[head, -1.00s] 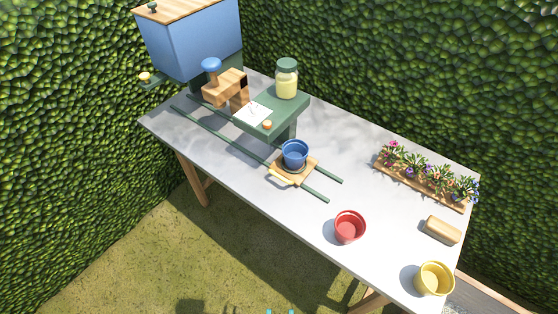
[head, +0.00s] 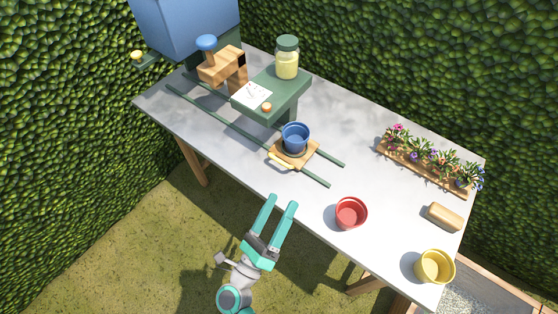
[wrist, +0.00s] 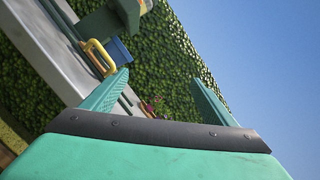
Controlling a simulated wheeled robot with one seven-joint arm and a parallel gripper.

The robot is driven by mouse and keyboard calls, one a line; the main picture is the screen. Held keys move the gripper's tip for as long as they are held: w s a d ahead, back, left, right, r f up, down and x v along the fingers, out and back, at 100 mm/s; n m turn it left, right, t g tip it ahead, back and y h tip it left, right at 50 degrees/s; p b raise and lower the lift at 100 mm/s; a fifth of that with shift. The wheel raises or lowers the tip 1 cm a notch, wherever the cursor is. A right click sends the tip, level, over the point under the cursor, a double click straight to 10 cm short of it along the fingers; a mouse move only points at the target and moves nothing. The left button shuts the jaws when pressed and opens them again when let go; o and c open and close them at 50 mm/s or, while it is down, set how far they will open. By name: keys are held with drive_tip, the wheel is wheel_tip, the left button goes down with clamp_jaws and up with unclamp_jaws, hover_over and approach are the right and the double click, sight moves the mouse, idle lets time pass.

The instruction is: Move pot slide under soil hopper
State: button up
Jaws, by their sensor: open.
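The pot slide is a small wooden carriage (head: 308,157) on two green rails (head: 226,122) along the table, with a blue pot (head: 295,138) standing on it. A light handle (head: 281,160) is on its front side; it shows yellow in the wrist view (wrist: 98,57). The blue soil hopper (head: 190,22) stands at the table's far left end, its top cut off by the frame. The slide is to the right of the hopper, beyond the green shelf. My gripper (head: 282,200) is open and empty, in front of the table edge and below the handle in the head view.
A green shelf (head: 290,96) with a jar (head: 287,58) and a wooden press with a blue knob (head: 206,43) stand between hopper and slide. A red pot (head: 351,213), a yellow pot (head: 434,267), a wooden block (head: 445,216) and a flower tray (head: 412,164) are to the right.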

sight(279, 160)
drive_tip(key=w+a+f+m+g, duration=0.1)
drive_tip(key=w+a+m, duration=0.1)
drive_tip(key=w+m, duration=0.1)
drive_tip(key=w+a+f+m+g, duration=0.2)
drive_tip(key=w+m, duration=0.1)
drive_tip(key=m, duration=0.2)
drive_tip(key=w+a+f+m+g, duration=0.1)
drive_tip(key=w+a+f+m, duration=0.1)
drive_tip(key=w+m, duration=0.1)
drive_tip(key=shift+w+a+f+m+g+h, duration=0.15)
drive_tip(key=shift+w+a+m+g+h, duration=0.05)
drive_tip(key=shift+w+m+g+h, duration=0.2)
drive_tip(key=x, duration=1)
drive_tip(key=shift+w+d, duration=0.15)
drive_tip(key=shift+w, duration=0.05)
drive_tip(key=c, duration=1.2)
drive_tip(key=shift+w, duration=0.1)
